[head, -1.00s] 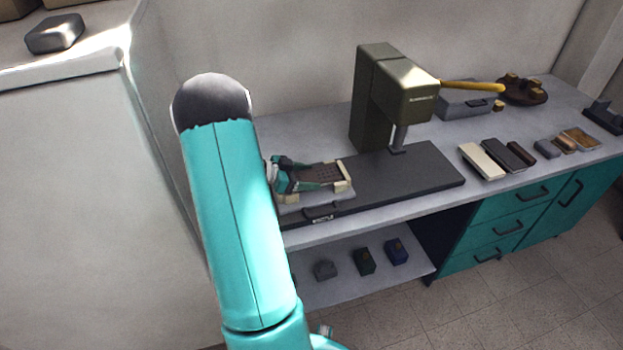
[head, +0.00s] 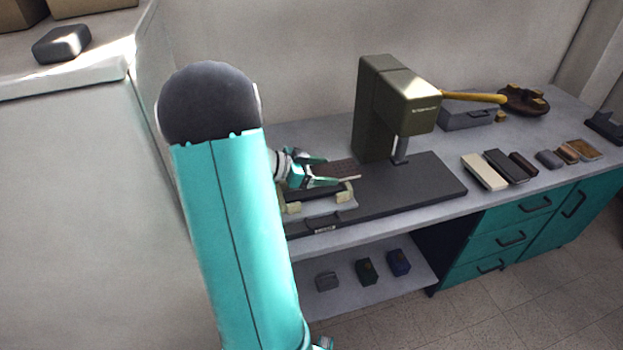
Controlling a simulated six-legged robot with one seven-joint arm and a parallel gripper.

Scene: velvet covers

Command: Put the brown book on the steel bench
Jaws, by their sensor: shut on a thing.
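The brown book (head: 343,170) shows its dark brown cover and a pale edge in the head view. My gripper (head: 330,171) is shut on its left part, with one teal finger along each side. The book is over a grey cradle (head: 322,208) with cream pads, and appears a little above it. The steel bench (head: 432,212) is the long grey worktop under the press, running to the back right. The book's underside and left end are hidden.
An olive press (head: 375,105) with a yellow handle (head: 470,97) stands on a dark base plate (head: 425,185) right of the book. Cream (head: 484,172) and dark (head: 506,166) books lie farther right. Bare worktop shows along the front edge. Small boxes sit on the lower shelf (head: 345,300).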

